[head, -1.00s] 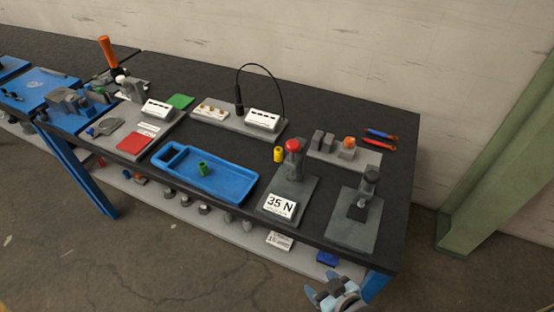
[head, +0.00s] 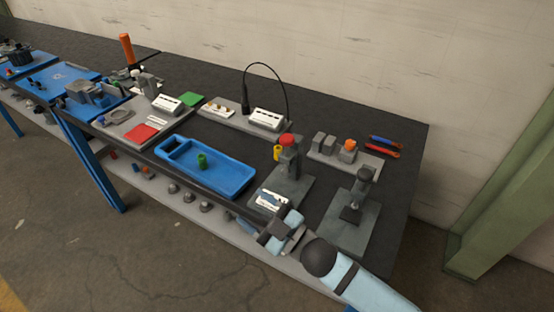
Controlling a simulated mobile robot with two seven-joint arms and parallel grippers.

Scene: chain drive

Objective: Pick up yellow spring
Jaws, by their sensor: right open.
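The yellow spring (head: 278,153) is small and upright on the dark bench top, just left of the grey press with the red knob (head: 288,141). The press partly covers its right side. My right gripper (head: 262,211) is open, in front of the press base and over the bench's front edge, apart from the spring. It partly covers the white label plate (head: 269,199) on the press base. My left gripper is out of view.
A blue tray (head: 236,186) with a green spring (head: 202,160) in it lies left of the press. A second grey press (head: 360,190) stands to the right. Behind are a grey block holder (head: 368,163) and a white display box (head: 267,119) with a black cable.

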